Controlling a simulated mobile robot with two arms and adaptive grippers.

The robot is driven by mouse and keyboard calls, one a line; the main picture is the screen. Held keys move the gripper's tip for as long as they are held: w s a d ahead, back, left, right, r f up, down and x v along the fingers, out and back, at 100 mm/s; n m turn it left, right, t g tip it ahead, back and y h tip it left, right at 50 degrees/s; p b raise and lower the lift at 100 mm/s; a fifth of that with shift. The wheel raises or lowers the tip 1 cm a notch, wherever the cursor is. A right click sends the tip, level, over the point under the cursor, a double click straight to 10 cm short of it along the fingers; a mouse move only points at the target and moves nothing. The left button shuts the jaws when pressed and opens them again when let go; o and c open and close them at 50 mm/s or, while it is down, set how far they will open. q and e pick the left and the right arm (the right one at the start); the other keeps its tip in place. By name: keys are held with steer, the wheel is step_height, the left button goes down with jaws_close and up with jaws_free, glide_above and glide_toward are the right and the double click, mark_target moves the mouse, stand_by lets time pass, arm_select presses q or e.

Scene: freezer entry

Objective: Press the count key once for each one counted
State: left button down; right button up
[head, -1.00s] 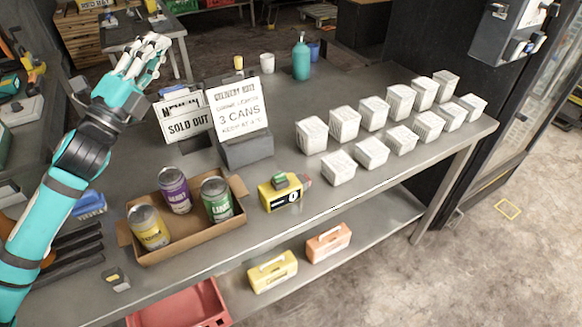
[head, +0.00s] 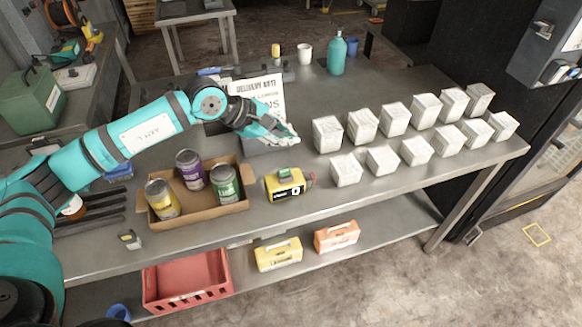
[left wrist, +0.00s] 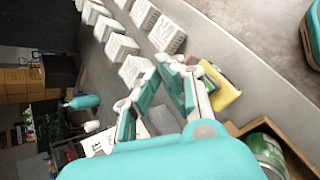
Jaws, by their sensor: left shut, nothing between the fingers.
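A yellow counter (head: 280,188) with a small dark display stands on the metal table, right of the open carton. Its green key (head: 287,172) is on top. The counter also shows in the left wrist view (left wrist: 222,92), partly behind the fingers. My left gripper (head: 290,134) is shut and empty, above and behind the counter, in front of the delivery sign (head: 262,92). It is apart from the key. Its fingers also show in the left wrist view (left wrist: 176,75). Several white boxes (head: 346,170) stand in two rows to the right. My right gripper is not in view.
The carton (head: 205,217) holds a yellow can (head: 161,199), a purple can (head: 190,170) and a green can (head: 225,182). A teal bottle (head: 337,54) and white cup (head: 305,54) stand at the back. Yellow and orange cases (head: 278,254) lie on the lower shelf.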

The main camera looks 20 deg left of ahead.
arm_select(q)
steer(key=b, duration=0.3)
glide_above(285, 173)
step_height(285, 173, down, 8)
steer(key=shift+d+r, duration=0.1)
steer(key=shift+f+b, duration=0.7)
steer(key=shift+b, duration=0.15)
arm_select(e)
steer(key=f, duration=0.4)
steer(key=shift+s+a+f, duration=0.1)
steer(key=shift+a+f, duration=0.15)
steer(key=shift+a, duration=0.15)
arm_select(q)
steer(key=shift+r, duration=0.1)
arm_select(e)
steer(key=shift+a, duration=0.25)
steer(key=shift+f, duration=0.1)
